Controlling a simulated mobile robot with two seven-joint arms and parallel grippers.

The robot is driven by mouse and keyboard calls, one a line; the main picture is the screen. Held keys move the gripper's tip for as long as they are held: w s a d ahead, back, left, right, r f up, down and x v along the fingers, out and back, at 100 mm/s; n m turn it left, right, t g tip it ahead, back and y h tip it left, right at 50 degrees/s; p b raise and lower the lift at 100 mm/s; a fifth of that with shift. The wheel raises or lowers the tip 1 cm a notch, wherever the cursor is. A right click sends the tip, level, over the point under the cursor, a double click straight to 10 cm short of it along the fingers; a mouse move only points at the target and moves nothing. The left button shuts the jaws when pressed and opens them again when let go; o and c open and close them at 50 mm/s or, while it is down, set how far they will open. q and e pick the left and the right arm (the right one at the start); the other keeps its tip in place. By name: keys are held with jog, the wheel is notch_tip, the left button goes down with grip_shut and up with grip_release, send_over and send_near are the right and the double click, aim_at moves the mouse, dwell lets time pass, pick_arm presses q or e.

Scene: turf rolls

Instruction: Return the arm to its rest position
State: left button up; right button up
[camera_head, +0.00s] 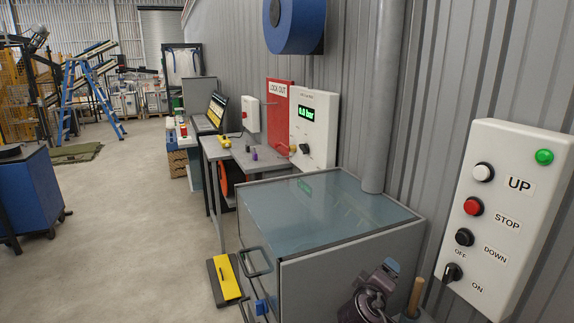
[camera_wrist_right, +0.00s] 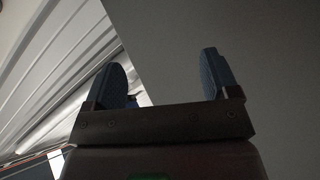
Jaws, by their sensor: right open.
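My right gripper (camera_wrist_right: 163,78) shows in the right wrist view with its two blue-padded fingers spread wide apart. No object is between the fingers. Behind them are a plain grey surface and ribbed wall panels. My left gripper is not in view.
A glass-topped grey cabinet (camera_head: 352,262) stands close in front. A white control box (camera_head: 503,195) with UP, STOP and DOWN buttons is at the right. A grey vertical pipe (camera_head: 384,100) rises behind the cabinet. Open floor (camera_head: 130,225) lies to the left.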

jog(key=s+d+f+m+y, duration=0.1)
jog(key=s+f+m+y, duration=0.1)
jog(key=s+f, duration=0.4)
jog(key=s+d+f+m+g+y, duration=0.1)
jog(key=s+f, duration=0.6)
jog(key=s, duration=0.8)
jog(key=s+d+f+m+y, duration=0.2)
jog(key=s+f+y, duration=0.3)
jog(key=s, duration=0.5)
jog(key=shift+s+d+f+m+b, duration=0.15)
jog(key=shift+d+f+m+b, duration=0.2)
jog(key=shift+f, duration=0.55)
